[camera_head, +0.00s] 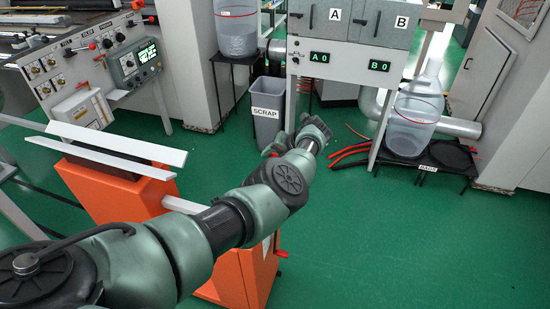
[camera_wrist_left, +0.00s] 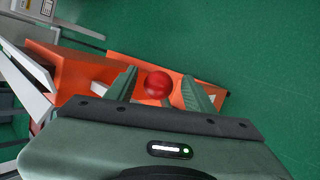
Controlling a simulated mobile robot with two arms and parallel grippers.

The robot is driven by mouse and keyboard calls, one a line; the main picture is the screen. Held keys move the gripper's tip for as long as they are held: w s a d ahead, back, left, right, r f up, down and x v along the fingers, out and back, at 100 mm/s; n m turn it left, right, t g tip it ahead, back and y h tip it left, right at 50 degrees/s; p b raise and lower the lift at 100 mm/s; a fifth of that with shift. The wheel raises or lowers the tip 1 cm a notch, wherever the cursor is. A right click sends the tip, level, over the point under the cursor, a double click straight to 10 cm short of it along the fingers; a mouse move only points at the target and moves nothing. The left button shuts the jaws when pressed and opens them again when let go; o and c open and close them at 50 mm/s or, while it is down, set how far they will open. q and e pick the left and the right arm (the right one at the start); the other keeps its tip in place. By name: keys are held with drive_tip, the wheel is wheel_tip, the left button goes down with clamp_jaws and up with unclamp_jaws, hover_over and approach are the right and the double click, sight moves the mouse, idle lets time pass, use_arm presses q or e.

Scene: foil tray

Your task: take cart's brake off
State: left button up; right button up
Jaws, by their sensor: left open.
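The cart is most likely the orange stand (camera_head: 110,190) with pale rails on top, partly behind my left arm in the head view. Its orange side (camera_wrist_left: 85,72) also shows in the left wrist view. A round red knob (camera_wrist_left: 158,85) appears between the fingers of my left gripper (camera_wrist_left: 159,76), which is open; I cannot tell whether they touch it. A small red handle (camera_head: 281,254) sticks out at the orange stand's right side in the head view; I cannot tell whether it is that knob. My left fingers are not clear in the head view. My right gripper is not seen.
A grey scrap bin (camera_head: 268,108) stands behind my left arm, beside a machine with A and B doors (camera_head: 350,22). A clear container (camera_head: 411,125) sits on a black stand at right. A control panel (camera_head: 95,65) is at left. Green floor (camera_head: 400,240) is open at right.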

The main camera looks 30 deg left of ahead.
use_arm(q)
drive_tip(key=p+v, duration=0.1)
drive_tip(key=v, duration=0.5)
drive_tip(key=shift+d, duration=0.2)
drive_tip(key=shift+d+r, duration=0.3)
drive_tip(key=shift+r, duration=0.1)
drive_tip(key=shift+d, duration=0.1)
